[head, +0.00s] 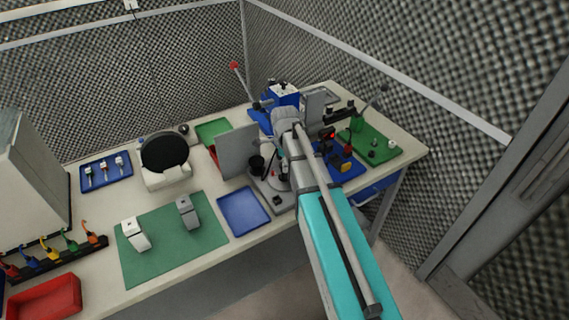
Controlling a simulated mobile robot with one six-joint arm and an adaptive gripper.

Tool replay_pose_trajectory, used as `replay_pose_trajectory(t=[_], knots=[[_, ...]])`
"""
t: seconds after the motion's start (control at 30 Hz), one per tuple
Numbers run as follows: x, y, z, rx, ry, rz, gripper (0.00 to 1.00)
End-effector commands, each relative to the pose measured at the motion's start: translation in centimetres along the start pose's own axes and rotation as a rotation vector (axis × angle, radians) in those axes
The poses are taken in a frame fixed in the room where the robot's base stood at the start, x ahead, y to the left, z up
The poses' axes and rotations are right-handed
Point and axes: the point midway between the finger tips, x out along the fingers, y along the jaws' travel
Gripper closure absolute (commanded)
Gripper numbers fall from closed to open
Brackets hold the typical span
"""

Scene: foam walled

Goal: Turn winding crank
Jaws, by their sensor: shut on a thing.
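My arm reaches from the bottom right up over the bench, and its grey wrist end stands above a grey-based device (260,190) with a black cup-like part (256,164). My forearm covers part of this device. My gripper's fingers are hidden behind the arm, so I cannot see what they hold. I cannot tell which part is the winding crank. A blue device (285,93) behind the wrist carries a rod with a red ball (234,65). A green-based device (372,146) at the right has a rod with a dark knob (384,88).
Grey upright panels (239,150) stand left and right of my wrist. A blue tray (243,211), a green mat (155,255) with two grey items, a round black disc on a stand (165,152) and a red bin (45,299) fill the left. Foam walls close off the back and right.

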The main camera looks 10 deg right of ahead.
Motion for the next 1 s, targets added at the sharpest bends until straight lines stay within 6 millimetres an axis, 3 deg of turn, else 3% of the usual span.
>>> replay_pose_trajectory(t=[1.0], knots=[[-0.04,-0.12,-0.05,0.508,0.001,-0.003,0.91]])
